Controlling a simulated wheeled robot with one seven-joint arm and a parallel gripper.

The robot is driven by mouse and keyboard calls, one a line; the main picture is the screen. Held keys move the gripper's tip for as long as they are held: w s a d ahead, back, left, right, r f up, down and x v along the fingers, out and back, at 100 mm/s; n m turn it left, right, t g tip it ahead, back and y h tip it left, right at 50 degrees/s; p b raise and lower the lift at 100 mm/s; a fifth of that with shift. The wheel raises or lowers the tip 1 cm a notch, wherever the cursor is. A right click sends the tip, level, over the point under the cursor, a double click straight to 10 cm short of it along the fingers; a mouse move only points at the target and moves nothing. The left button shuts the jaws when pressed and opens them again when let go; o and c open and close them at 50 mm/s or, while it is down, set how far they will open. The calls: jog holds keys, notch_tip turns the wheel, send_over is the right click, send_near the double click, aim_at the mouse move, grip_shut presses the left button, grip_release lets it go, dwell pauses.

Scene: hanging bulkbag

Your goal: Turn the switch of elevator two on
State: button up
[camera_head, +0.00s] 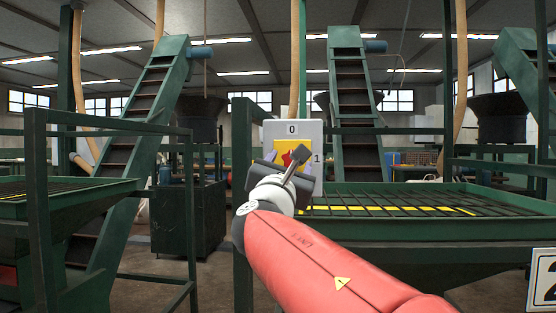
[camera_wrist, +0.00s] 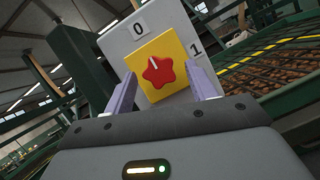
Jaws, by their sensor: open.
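The switch is a red star-shaped knob (camera_wrist: 158,73) on a yellow plate (camera_wrist: 178,53), fixed to a grey box (camera_wrist: 120,46). The label 0 (camera_wrist: 138,29) is above the knob and the label 1 (camera_wrist: 196,48) is to its right. The white mark on the knob points towards the 0. My gripper (camera_wrist: 163,90) is open, with its two purple fingers either side of the yellow plate in the wrist view, apart from the knob as far as I can tell. In the head view the box (camera_head: 311,133) shows behind my gripper, which partly hides the knob (camera_head: 291,157).
A green grated hopper (camera_head: 400,198) stands right of the box, with an inclined elevator (camera_head: 352,98) behind it. Another elevator (camera_head: 140,120) and green railings (camera_head: 38,160) are at left. A sign with a partly cut-off 2 (camera_head: 543,280) is at lower right.

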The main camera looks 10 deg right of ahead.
jog(key=shift+w+d+r, duration=0.1)
jog(key=shift+w+d, duration=0.05)
jog(key=shift+w, duration=0.15)
jog(key=c, duration=1)
